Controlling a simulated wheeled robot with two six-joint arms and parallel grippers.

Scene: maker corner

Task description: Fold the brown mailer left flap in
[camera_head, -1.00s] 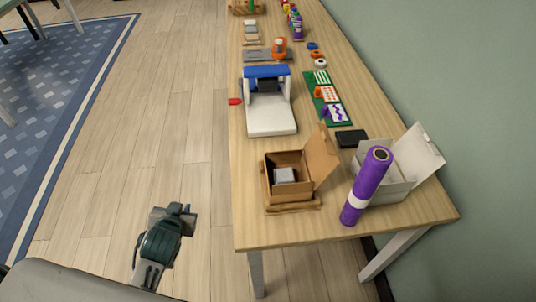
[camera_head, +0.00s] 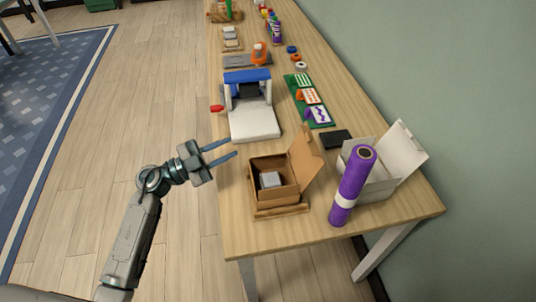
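The brown mailer (camera_head: 261,200) stands open near the front end of the wooden table, with its tall lid (camera_head: 306,160) raised on the right side. A small grey block (camera_head: 269,180) lies inside it. A brown flap (camera_head: 281,212) sticks out low along the near side. The left side of the mailer shows as a narrow edge; I cannot clearly tell its flap from the wall. My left gripper (camera_head: 234,147) is open and empty, left of and a little beyond the mailer, its two blue fingers pointing right, apart from it. My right gripper is not in view.
A purple roll (camera_head: 353,187) stands close right of the mailer, in front of an open white box (camera_head: 382,184). A black block (camera_head: 335,139) lies behind. A white and blue machine (camera_head: 252,122) stands beyond the mailer.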

